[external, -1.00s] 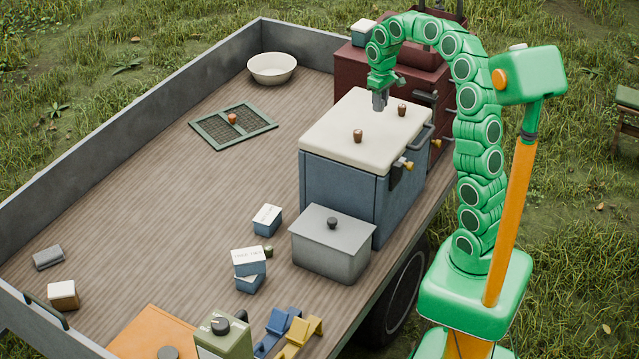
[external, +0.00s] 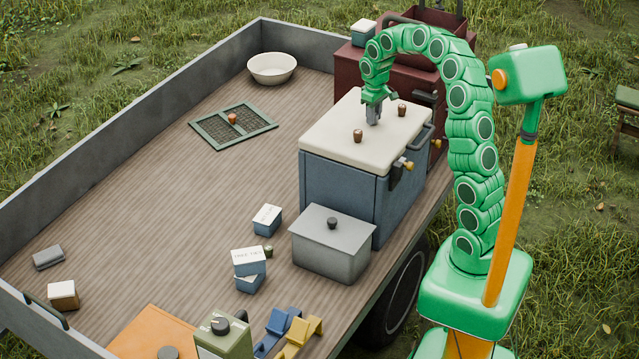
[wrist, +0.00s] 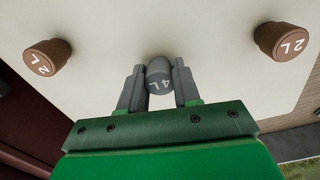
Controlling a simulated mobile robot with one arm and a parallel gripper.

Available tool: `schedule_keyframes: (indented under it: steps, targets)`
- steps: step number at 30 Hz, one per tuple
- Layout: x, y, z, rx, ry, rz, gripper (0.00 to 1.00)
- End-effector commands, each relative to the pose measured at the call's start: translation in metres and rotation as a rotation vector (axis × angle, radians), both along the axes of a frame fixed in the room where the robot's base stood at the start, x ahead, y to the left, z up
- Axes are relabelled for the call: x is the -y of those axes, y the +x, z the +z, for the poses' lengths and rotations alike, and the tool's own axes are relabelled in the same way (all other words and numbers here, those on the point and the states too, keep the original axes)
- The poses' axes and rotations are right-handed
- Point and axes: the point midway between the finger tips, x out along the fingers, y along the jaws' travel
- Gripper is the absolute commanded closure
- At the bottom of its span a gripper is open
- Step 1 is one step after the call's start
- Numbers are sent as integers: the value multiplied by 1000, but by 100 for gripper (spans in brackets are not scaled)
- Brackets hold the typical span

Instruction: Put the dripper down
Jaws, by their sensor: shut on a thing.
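My gripper (external: 373,114) points down over the cream lid (external: 340,138) of a blue box. In the wrist view its two grey fingers (wrist: 159,88) are shut on a grey rounded dripper (wrist: 159,72) marked "4 L". The dripper is at or just above the lid; I cannot tell whether it touches. Two brown drippers marked "2 L" stand on the lid, one on each side of my gripper: one at the left (external: 357,136) and one at the right (external: 402,110). They also show in the wrist view, at left (wrist: 42,56) and right (wrist: 281,40).
A dark red cabinet (external: 400,82) stands behind the blue box. A grey lidded box (external: 330,258) stands in front of it. A white bowl (external: 272,68) and a green-framed mesh (external: 215,135) lie on the truck bed. Lid space around the grey dripper is clear.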

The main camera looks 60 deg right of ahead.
Motion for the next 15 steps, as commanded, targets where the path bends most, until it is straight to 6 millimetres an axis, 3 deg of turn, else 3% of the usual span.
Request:
schedule_keyframes:
  steps: [6,7,12,15]
  targets:
    - [0,0,-2,0,0,0,96]
    - [0,0,-2,0,0,0,66]
    - [0,0,-2,0,-1,0,42]
    - [0,0,-2,0,0,0,42]
